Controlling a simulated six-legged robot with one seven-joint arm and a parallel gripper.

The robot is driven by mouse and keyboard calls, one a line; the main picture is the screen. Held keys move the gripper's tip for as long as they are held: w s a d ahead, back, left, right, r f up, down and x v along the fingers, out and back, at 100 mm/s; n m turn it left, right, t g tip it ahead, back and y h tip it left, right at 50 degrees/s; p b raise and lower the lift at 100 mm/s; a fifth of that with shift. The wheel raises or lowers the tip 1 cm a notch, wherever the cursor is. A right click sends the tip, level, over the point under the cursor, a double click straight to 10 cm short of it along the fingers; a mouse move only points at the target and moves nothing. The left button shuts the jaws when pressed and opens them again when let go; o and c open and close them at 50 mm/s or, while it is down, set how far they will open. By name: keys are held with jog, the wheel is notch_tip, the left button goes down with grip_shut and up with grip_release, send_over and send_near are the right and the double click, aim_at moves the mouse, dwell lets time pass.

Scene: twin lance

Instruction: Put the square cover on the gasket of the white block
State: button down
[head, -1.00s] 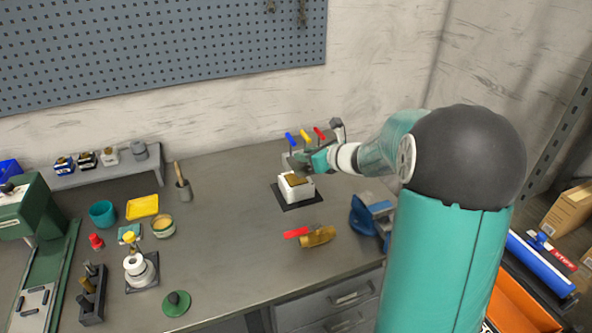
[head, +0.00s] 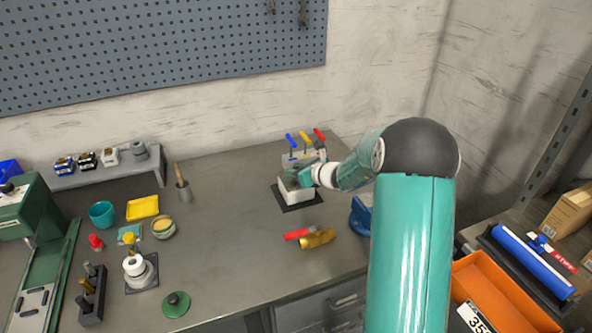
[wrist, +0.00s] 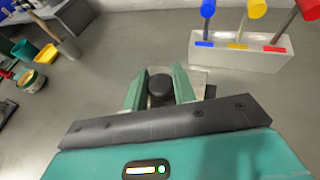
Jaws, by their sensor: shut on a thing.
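The white block (head: 297,195) stands on a dark mat (head: 284,202) toward the back right of the bench. My gripper (head: 300,178) is directly above the block's top in the head view and hides the gasket. In the wrist view my gripper (wrist: 160,90) has its two green fingers closed around a round black knob (wrist: 160,86). A flat grey plate, the square cover (wrist: 192,78), shows behind and below the knob. The block and gasket are hidden in the wrist view, so I cannot tell whether the cover touches the gasket.
A rack with blue, yellow and red-handled tools (head: 303,157) stands close behind the block. A blue vise-like object (head: 361,214) is to the right. A pot with a wooden handle (head: 183,188) stands left. Bench between is clear.

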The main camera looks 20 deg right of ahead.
jog(key=c, duration=1.6)
grip_release()
jog(key=shift+f, duration=0.15)
jog(key=o, duration=0.5)
jog(key=shift+c, duration=0.2)
